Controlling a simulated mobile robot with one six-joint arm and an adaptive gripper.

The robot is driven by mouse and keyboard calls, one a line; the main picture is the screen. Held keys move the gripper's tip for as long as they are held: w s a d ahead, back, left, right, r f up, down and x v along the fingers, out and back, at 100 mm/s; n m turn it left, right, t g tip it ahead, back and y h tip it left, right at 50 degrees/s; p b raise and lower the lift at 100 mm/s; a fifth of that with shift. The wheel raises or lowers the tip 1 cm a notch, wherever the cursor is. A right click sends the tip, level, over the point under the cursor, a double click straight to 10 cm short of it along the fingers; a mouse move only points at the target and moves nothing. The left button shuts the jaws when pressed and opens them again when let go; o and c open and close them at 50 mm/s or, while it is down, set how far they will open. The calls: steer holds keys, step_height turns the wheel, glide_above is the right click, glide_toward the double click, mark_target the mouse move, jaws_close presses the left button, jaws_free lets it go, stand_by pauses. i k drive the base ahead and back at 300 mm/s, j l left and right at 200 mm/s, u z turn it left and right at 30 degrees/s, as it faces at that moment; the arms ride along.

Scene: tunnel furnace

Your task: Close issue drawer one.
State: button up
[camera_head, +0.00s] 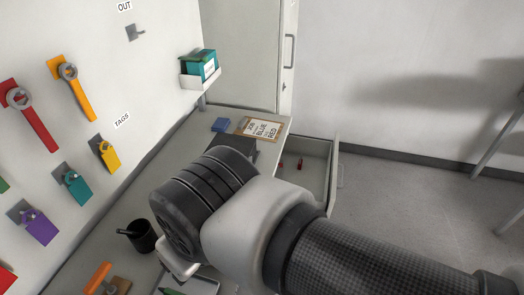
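An open drawer (322,153) juts out to the right from under the far end of the bench (279,129). A few small red items lie inside it. Its front panel is on the right, seen nearly edge-on, with a pale handle (341,177) on its outer side. No number shows on the drawer, so I cannot read which one it is. My arm crosses the lower middle of the picture and hides the near part of the drawer.
A tall cabinet (240,50) stands behind. The floor (410,210) right of the drawer is clear.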

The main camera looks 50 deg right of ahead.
mark_target(319, 172)
steer(key=k+l, duration=0.15)
steer(key=l, duration=0.15)
steer(key=k+l, duration=0.15)
steer(key=l, duration=0.2)
steer(key=k+l, duration=0.15)
steer(key=l, duration=0.15)
steer(key=k+l+z, duration=0.1)
steer(key=l, duration=0.25)
steer(key=k+l, duration=0.15)
steer(key=l, duration=0.2)
steer(key=k+l+z, duration=0.1)
steer(key=z, duration=1.05)
